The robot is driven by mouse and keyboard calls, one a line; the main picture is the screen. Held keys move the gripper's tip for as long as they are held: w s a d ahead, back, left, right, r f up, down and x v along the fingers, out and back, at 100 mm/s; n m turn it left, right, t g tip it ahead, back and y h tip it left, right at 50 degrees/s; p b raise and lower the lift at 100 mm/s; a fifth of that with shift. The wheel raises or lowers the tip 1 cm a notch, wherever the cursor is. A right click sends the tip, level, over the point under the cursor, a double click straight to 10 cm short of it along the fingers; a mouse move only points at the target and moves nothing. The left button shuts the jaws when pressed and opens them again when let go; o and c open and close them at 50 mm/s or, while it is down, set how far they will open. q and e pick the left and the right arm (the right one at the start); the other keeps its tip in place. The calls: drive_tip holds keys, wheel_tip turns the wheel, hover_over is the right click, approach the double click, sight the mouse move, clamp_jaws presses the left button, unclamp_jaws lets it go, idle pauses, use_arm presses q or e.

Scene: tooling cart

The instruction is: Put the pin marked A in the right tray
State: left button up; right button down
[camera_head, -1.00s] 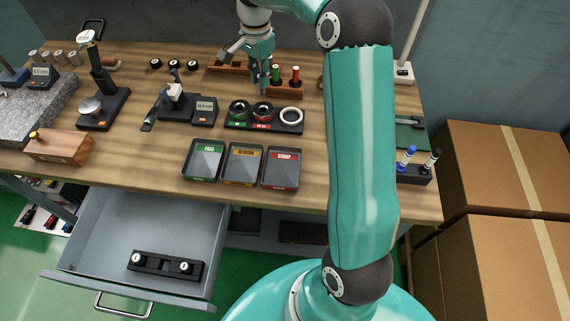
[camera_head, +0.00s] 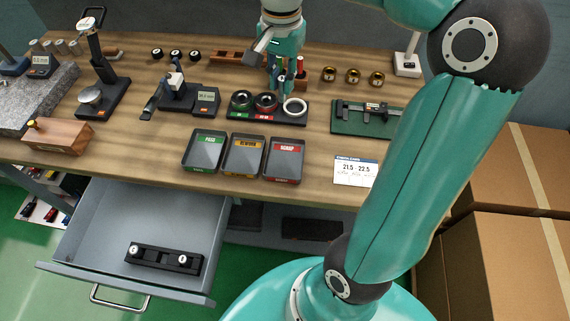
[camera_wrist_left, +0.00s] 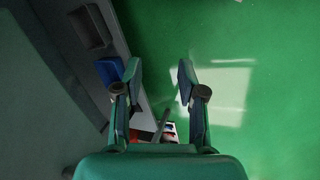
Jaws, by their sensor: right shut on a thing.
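My right gripper (camera_head: 279,84) is shut on a slim green-handled pin (camera_head: 285,66) at the back of the bench; the fingers hide most of it. A red-handled pin (camera_head: 300,67) stands just right of it. No letter A is readable on either. Three open trays stand side by side at the front: green-labelled PASS (camera_head: 203,169), yellow-labelled REWORK (camera_head: 243,174) and red-labelled SCRAP (camera_head: 283,180). All three look empty. My left gripper (camera_wrist_left: 160,82) is open and empty above the green floor in the left wrist view.
A black holder with rings (camera_head: 292,121) lies between the gripper and the trays. A display gauge (camera_head: 207,100), a green caliper case (camera_head: 345,127) and a white card (camera_head: 352,170) lie around. The drawer (camera_head: 100,215) is open below. Cartons (camera_head: 520,240) stand right.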

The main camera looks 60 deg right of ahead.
drive_tip(key=s+a+r+n+b, duration=0.1)
drive_tip(key=s+a+r+b, duration=0.1)
drive_tip(key=s+a+r, duration=0.15)
drive_tip(key=b, duration=0.2)
hover_over(285, 162)
wheel_tip(285, 162, down, 20)
drive_tip(key=shift+r, duration=0.2)
drive_tip(key=shift+f, duration=0.15)
drive_tip(key=c, duration=1.1)
unclamp_jaws()
